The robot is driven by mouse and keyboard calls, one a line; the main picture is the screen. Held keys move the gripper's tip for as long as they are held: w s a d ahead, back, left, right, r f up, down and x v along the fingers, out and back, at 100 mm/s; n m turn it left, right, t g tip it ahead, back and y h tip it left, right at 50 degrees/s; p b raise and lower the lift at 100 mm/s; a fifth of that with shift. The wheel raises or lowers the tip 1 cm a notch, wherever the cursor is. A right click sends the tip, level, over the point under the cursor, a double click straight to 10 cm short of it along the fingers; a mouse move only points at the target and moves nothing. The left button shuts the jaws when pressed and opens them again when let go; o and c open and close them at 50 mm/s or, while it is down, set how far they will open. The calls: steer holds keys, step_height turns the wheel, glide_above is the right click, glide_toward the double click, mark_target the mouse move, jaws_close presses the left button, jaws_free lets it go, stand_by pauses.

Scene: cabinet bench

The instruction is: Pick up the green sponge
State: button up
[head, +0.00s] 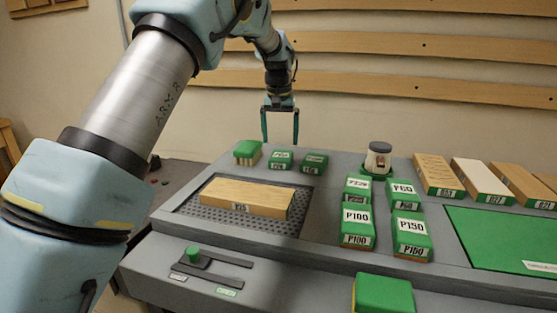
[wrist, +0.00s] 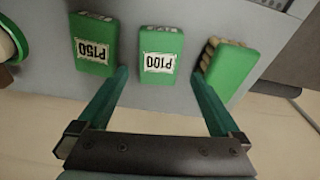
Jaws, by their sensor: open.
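A green block with a yellow side (head: 383,294), which looks like the green sponge, sits at the front edge of the bench, cut off by the bottom of the head view. It does not show in the wrist view. My gripper (head: 281,142) is open and empty, fingers pointing down, at the back of the bench, far from that block. In the wrist view the open fingers (wrist: 159,76) frame a green block labelled P100 (wrist: 160,42), with no visible contact.
A green-topped brush (head: 247,152) and two small green blocks (head: 281,160) (head: 314,163) stand at the back. Several labelled green blocks (head: 356,217) stand mid-bench by a round jar (head: 378,158). A wooden board (head: 245,197) lies on a dark perforated mat. Wood pieces (head: 437,174) lie at right.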

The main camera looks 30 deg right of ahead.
mark_target(281, 155)
steer(key=shift+w+d+f+p, duration=0.1)
steer(key=shift+f+p, duration=0.15)
steer(key=shift+f, duration=0.75)
steer(key=shift+w+d+f+p, duration=0.1)
steer(key=shift+w+f+p, duration=0.1)
steer(key=shift+f, duration=0.8)
steer(key=shift+w+d+f+p, duration=0.1)
steer(key=shift+f+p, duration=0.15)
steer(key=shift+f, duration=0.75)
steer(key=shift+s, duration=0.1)
steer(key=shift+c, duration=0.4)
steer(key=c, duration=1.1)
steer(key=shift+r, duration=0.1)
step_height(281, 155, up, 10)
steer(key=shift+f+b, duration=0.1)
steer(key=shift+b, duration=0.5)
